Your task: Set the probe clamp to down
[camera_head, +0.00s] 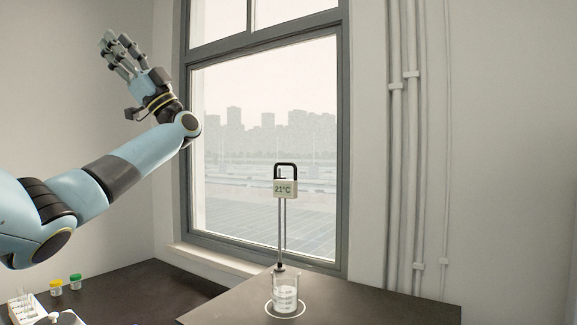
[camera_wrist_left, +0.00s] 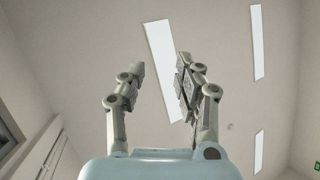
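The probe clamp (camera_head: 285,188) is a pale box reading 21°C with a dark handle on top. It sits high on two thin upright rods (camera_head: 282,232), which rise above a glass beaker (camera_head: 285,291) on the dark bench. The beaker holds some clear or whitish content and stands in a marked white ring. My left gripper (camera_head: 118,44) is raised at the upper left, well away from the clamp. In the left wrist view its fingers (camera_wrist_left: 160,75) are spread apart with nothing between them, pointing toward the ceiling. My right gripper is not in view.
A second dark bench (camera_head: 135,290) is at the lower left. On it stand a yellow-capped jar (camera_head: 56,287), a green-capped jar (camera_head: 75,282) and a white rack with tubes (camera_head: 24,305). A window (camera_head: 264,140) is behind the clamp, and pipes (camera_head: 404,150) run up the wall at right.

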